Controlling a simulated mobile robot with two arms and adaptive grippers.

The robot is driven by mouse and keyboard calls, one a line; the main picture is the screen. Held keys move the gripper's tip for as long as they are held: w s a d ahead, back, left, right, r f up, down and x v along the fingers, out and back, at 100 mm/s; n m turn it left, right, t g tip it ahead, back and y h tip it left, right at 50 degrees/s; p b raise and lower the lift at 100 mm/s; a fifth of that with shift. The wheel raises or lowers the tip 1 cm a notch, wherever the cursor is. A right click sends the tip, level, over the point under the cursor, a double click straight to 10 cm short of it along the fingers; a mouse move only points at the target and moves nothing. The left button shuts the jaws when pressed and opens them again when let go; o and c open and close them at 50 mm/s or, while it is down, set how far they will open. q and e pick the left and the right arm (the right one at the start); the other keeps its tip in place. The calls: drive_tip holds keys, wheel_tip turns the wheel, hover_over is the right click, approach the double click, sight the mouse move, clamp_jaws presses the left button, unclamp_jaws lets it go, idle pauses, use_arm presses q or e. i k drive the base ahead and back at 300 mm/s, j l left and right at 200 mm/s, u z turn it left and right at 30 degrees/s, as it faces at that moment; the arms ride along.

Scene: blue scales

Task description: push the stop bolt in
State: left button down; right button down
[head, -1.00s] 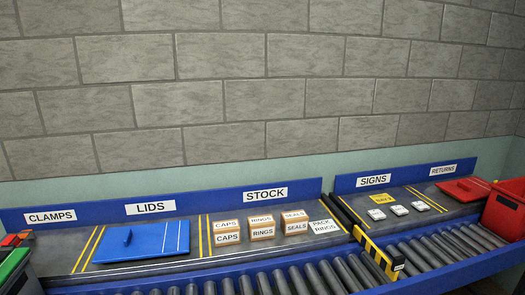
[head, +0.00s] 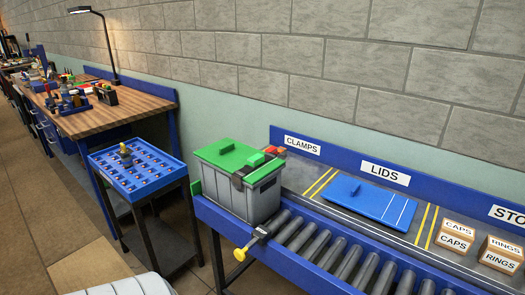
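How far the shaft reaches over the rollers is hard to tell. Neither of my grippers is in view.
The crate has a green lid (head: 228,155) and a dark clamp on its side. A blue lid (head: 365,198) lies on the shelf behind the rollers. A small table with a blue tray (head: 112,188) stands left, before a wooden workbench (head: 135,112).

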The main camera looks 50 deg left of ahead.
sight(238, 254)
drive_tip(key=u, duration=1.7)
